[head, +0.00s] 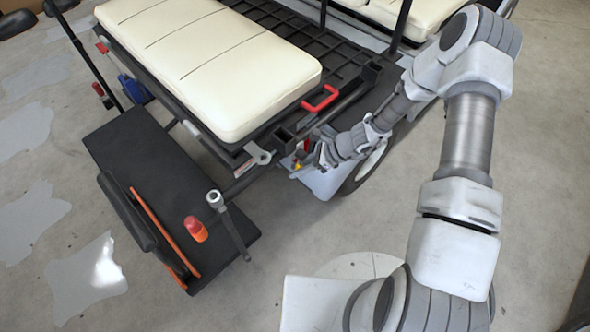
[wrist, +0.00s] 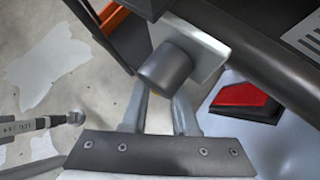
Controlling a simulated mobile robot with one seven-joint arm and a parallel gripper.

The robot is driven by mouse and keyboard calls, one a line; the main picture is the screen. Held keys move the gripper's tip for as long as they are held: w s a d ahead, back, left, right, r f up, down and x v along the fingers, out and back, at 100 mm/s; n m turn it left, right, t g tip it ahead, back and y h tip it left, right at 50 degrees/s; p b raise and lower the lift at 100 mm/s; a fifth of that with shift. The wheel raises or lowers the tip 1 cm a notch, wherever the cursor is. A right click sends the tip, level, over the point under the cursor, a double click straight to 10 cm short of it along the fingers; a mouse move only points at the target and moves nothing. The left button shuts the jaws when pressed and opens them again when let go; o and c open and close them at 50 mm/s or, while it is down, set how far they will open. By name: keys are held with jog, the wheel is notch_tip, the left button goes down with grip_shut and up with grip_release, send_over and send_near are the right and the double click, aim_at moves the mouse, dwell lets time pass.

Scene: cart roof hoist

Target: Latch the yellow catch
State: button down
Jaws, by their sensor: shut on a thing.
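The yellow catch (head: 297,166) is a tiny patch of yellow at the cart's rear corner in the head view, beside my gripper (head: 301,164). In the wrist view, the two fingers of my gripper (wrist: 160,102) reach under a dark round-ended post on a pale plate. A sliver of yellow (wrist: 159,94) shows between the fingers at the post's lower edge. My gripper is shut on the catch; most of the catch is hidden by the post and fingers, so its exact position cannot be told.
A red tail lamp (wrist: 245,99) sits close right of the fingers. A red handle (head: 320,98) is beside the cream seat (head: 215,60). Open floor lies below the cart.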

jog(key=shift+w+d+f+t+h+b, duration=0.1)
jog(key=shift+w+d+t+h+b, duration=0.35)
jog(key=shift+t+b, duration=0.2)
jog(key=shift+n, duration=0.3)
jog(key=c, duration=0.7)
grip_release()
jog(key=shift+a, duration=0.1)
jog(key=p+v, duration=0.5)
jog(key=v, duration=1.2)
jog(key=shift+s+r, duration=0.1)
jog(key=shift+r, duration=0.2)
